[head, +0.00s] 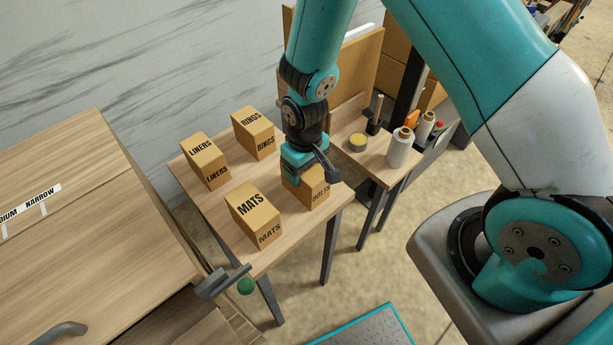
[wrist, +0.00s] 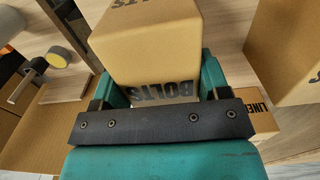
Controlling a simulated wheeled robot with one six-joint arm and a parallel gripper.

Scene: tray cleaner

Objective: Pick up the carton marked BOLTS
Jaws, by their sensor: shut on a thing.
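The carton marked BOLTS (head: 318,193) is a tan box at the right end of the small wooden table (head: 288,223) in the head view. My gripper (head: 305,170) is above it, pointing down, and hides much of its top. In the wrist view the BOLTS carton (wrist: 150,50) sits between the two teal fingers of my gripper (wrist: 158,85), which are shut on its sides. Its lettering faces the camera. I cannot tell whether the carton's bottom still touches the table.
The MATS carton (head: 254,213) stands left of the BOLTS carton. The LINERS carton (head: 205,160) and RINGS carton (head: 254,133) stand farther back. A wooden cabinet (head: 90,190) is at left.

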